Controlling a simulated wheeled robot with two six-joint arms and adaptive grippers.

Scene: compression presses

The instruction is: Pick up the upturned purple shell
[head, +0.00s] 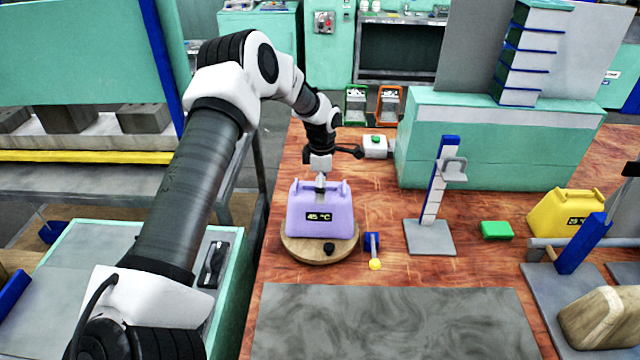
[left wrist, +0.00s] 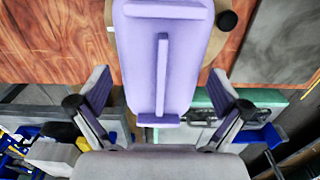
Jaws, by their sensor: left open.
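The purple shell (head: 320,215) sits on a round wooden board (head: 292,248) at the left of the table. Its front display reads about 45 °C, and posts stand at its top corners. In the left wrist view the shell (left wrist: 180,75) shows from above, with a long raised ridge along its face. My left gripper (head: 320,184) hangs just above and behind the shell's top. In the left wrist view my left gripper (left wrist: 160,88) is open, one finger on each side of the shell's near end. Contact cannot be told. My right gripper is not in view.
A black knob (head: 329,248) and a blue tool with a yellow tip (head: 374,250) are near the shell. A stand (head: 432,236), a green block (head: 496,230) and a yellow shell (head: 562,212) lie to the right. A grey mat (head: 395,320) covers the front.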

